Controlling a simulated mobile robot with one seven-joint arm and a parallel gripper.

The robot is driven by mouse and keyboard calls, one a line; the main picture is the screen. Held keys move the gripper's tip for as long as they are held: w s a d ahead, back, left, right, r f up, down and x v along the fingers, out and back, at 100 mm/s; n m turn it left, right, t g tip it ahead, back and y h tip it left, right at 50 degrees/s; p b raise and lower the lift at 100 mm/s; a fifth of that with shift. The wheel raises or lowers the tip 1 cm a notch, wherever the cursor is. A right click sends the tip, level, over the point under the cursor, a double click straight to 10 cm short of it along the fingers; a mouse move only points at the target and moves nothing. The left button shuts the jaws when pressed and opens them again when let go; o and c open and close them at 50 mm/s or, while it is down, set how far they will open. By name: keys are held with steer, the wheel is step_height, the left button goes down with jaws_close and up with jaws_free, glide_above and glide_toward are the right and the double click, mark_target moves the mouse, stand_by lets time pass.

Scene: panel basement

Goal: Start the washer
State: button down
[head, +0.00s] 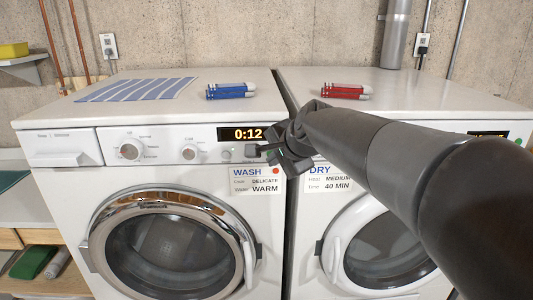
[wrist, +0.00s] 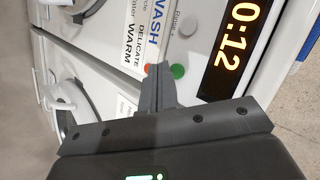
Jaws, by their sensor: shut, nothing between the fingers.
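The washer (head: 70,190) is the left white machine, its round door (head: 170,245) shut. Its panel has two dials (head: 130,150), (head: 189,152), a round button (head: 226,154) and a lit display (head: 241,134) reading 0:12, which also shows in the wrist view (wrist: 228,50). A WASH card (head: 255,181) reads DELICATE and WARM and bears a red dot (head: 276,171). My gripper (head: 256,152) is shut and empty in front of the panel, just below the display. In the wrist view its fingertips (wrist: 158,70) are beside a green button (wrist: 178,71); whether they touch the panel I cannot tell.
The dryer (head: 310,225) stands close at the right, with a DRY card (head: 328,180); my arm covers part of it. A striped cloth (head: 136,90), blue clothespins (head: 231,91) and red clothespins (head: 342,91) lie on top. A shelf with a green item (head: 34,262) is at left.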

steer(key=shift+w, duration=0.1)
stand_by(0.3)
steer(key=shift+w, duration=0.35)
